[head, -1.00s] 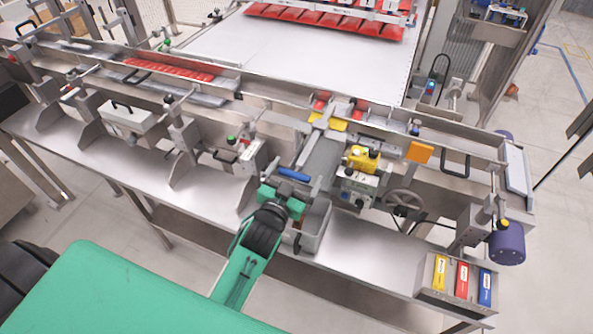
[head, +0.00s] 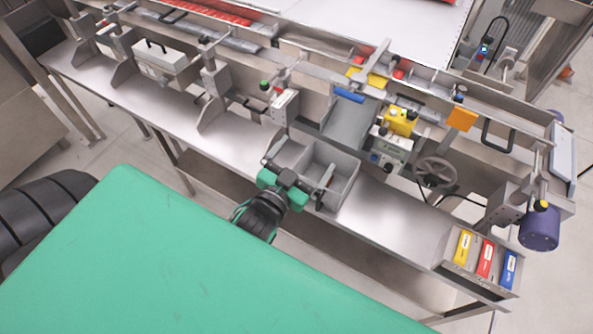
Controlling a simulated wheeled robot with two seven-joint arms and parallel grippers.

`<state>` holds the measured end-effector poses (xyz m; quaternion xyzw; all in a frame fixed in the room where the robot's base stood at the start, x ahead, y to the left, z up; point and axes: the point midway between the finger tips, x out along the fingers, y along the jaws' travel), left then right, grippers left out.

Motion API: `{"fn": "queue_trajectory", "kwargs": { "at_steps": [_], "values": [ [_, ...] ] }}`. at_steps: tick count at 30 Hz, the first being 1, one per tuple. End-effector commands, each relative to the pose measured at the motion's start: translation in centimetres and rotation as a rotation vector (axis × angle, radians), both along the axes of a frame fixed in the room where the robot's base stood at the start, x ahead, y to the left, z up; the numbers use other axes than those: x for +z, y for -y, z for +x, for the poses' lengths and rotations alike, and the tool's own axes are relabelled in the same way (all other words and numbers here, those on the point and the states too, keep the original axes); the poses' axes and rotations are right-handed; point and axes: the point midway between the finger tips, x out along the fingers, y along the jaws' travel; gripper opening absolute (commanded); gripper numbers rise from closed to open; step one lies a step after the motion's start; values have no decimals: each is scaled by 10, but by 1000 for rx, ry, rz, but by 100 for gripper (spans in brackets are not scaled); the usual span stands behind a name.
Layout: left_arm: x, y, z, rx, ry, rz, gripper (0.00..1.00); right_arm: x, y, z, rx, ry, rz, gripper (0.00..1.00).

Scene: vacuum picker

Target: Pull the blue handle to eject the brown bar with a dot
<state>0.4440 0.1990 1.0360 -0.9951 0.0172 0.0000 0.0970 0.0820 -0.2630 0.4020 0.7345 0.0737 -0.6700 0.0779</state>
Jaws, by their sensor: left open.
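The blue handle (head: 349,95) is a short blue bar at the upper end of the grey sloping chute (head: 350,123), close to the conveyor. My left gripper (head: 300,167) is green and black. It is open and empty, over the near left part of the grey bin (head: 345,190), well apart from the handle. The bin stands below the chute and has a divider; no bar can be made out in it. A brown bar with a dot cannot be made out. My right gripper is not in view.
A yellow box (head: 401,121) on a grey control unit and a handwheel (head: 436,171) stand right of the chute. A box with yellow, red and blue panels (head: 483,262) is at lower right. The steel shelf (head: 400,215) right of the bin is clear.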

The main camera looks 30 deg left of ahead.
Motion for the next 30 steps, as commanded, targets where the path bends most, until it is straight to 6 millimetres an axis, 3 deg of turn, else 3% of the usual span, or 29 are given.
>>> {"fn": "queue_trajectory", "kwargs": {
  "at_steps": [9,27,30],
  "values": [
    [-1,-1,-28,0,0,0,100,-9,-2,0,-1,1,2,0],
    [0,-1,-30,0,0,0,100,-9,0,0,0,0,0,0],
    [-12,1,-28,-4,-19,0,100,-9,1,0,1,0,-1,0]
  ]
}}
